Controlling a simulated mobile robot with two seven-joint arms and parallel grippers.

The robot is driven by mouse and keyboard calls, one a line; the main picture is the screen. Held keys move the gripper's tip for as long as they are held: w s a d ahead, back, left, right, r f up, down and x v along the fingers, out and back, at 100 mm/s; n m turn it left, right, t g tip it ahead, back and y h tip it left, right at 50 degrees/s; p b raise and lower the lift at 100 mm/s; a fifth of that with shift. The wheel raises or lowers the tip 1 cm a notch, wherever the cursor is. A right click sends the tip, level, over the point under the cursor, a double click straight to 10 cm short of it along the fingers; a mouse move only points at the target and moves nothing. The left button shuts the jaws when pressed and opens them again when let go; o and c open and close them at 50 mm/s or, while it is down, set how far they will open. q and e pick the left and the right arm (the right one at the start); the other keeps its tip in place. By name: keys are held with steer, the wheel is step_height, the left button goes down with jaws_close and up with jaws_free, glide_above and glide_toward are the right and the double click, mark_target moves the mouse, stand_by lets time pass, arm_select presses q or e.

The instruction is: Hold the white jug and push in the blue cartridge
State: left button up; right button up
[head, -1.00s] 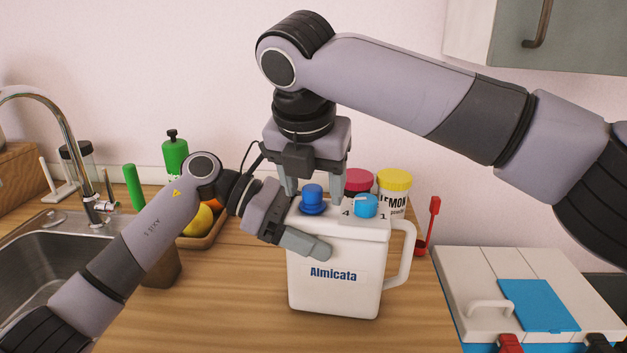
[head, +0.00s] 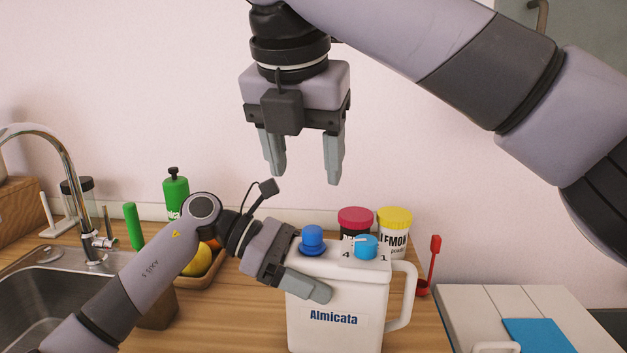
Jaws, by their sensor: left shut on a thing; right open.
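The white jug (head: 335,300), labelled "Almicata", stands upright on the wooden counter with its handle to the right. The blue cartridge (head: 312,238) sits in the jug's top at the left. A lighter blue knob (head: 366,246) is on the top at the right, between the marks 4 and 1. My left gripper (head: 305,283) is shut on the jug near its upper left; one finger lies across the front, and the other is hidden. My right gripper (head: 304,172) is open and empty, pointing down well above the cartridge.
A red-lidded jar (head: 355,220) and a yellow-lidded lemon jar (head: 394,228) stand behind the jug. A red brush (head: 430,265) is to the right, near a white box with a blue panel (head: 541,336). A sink (head: 45,290), green bottle (head: 175,193) and fruit tray (head: 203,275) are left.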

arm_select(q)
steer(key=o, duration=1.3)
steer(key=shift+a+r, duration=0.1)
